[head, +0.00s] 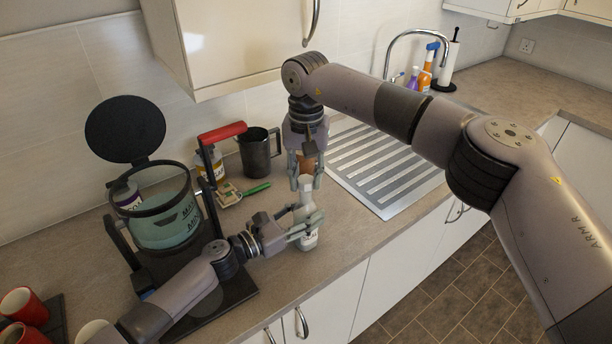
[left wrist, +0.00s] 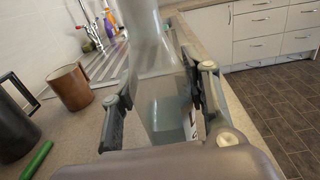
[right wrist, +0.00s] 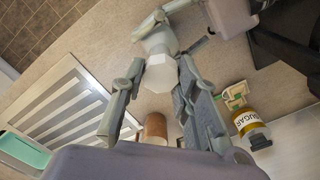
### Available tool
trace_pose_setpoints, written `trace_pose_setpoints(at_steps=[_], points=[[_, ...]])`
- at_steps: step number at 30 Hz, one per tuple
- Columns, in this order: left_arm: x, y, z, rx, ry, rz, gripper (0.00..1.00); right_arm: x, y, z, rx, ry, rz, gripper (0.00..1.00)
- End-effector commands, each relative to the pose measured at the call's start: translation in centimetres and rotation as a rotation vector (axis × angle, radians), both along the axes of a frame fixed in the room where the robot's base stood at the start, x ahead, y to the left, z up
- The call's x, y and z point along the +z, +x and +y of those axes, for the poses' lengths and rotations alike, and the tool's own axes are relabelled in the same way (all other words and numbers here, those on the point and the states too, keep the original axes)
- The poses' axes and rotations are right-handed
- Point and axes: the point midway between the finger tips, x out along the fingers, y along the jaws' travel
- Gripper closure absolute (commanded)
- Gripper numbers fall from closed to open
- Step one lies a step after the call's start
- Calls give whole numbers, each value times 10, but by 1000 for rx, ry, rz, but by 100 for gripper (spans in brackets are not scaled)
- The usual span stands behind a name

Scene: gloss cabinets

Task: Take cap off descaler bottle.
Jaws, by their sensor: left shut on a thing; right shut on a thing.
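The descaler bottle (head: 307,240) stands upright on the counter near its front edge, a pale grey-green bottle with a partly hidden label. My left gripper (head: 305,226) is shut around its body from the side; the left wrist view shows the bottle (left wrist: 160,75) between the left fingers (left wrist: 160,108). My right gripper (head: 305,177) points down from above and is shut on the white cap (head: 305,184) at the bottle's top. In the right wrist view the cap (right wrist: 160,74) sits between the right fingers (right wrist: 159,88). The cap appears to be on the neck.
A brown mug (left wrist: 70,87) stands close behind the bottle. A dark pitcher (head: 257,154), a green-handled item (head: 257,188) and a sugar jar (right wrist: 247,121) are nearby. A coffee machine with raised lid (head: 125,130) is left. The ribbed drainer (head: 385,165) lies right.

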Motion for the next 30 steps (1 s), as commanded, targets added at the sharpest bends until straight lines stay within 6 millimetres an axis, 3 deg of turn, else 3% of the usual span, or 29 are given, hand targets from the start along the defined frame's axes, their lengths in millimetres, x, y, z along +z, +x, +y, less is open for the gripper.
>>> trace_pose_setpoints(at_steps=[10, 17, 18, 27, 30], points=[[0, 0, 0, 1, 1, -1, 100, 37, 0, 0, 0, 1, -2, 100], [0, 0, 0, 1, 1, -1, 100, 40, 0, 0, 0, 0, 0, 100], [0, 0, 0, 1, 1, -1, 56, 40, 0, 0, 0, 0, 0, 100], [0, 0, 0, 1, 1, -1, 36, 39, 0, 0, 0, 0, 0, 100], [0, 0, 0, 1, 1, -1, 34, 39, 0, 0, 0, 0, 0, 100]])
